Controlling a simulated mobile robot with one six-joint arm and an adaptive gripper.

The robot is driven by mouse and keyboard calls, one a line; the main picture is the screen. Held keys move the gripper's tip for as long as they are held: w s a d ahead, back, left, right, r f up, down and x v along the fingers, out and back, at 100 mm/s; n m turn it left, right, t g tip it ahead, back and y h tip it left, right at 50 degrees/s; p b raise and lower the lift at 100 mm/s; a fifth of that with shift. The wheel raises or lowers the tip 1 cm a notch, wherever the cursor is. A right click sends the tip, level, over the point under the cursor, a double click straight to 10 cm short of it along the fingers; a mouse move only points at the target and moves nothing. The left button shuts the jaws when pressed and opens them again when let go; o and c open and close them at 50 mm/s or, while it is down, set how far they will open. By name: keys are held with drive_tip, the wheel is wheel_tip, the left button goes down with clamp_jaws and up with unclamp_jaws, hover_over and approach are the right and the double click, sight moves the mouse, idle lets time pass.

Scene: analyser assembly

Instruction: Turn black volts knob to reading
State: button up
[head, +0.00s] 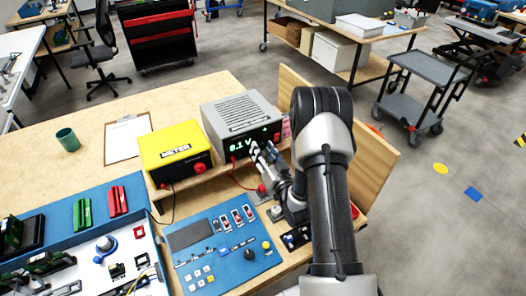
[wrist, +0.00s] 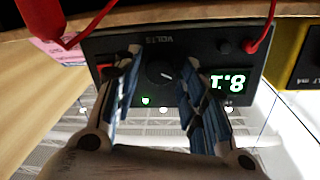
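The grey power supply (head: 240,110) stands on a raised wooden shelf. Its lit green display (head: 241,144) seems to read 8.1 V; the first digit is hard to make out in the head view. In the wrist view the panel appears upside down, with the display (wrist: 228,82) at right. The black volts knob (wrist: 160,72) sits below the VOLTS label, its white pointer line visible. My gripper (wrist: 161,55) is open, one finger on each side of the knob, with visible gaps. In the head view my gripper (head: 262,152) is at the panel and hides the knob.
A yellow meter (head: 176,150) stands left of the supply. Red leads (wrist: 262,25) plug into the panel near my gripper. A blue control panel (head: 225,250) lies in front of the shelf. A wooden side board (head: 375,150) stands at right.

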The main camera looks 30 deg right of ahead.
drive_tip(key=c, duration=0.8)
drive_tip(key=shift+r+m, duration=0.1)
drive_tip(key=shift+m, duration=0.2)
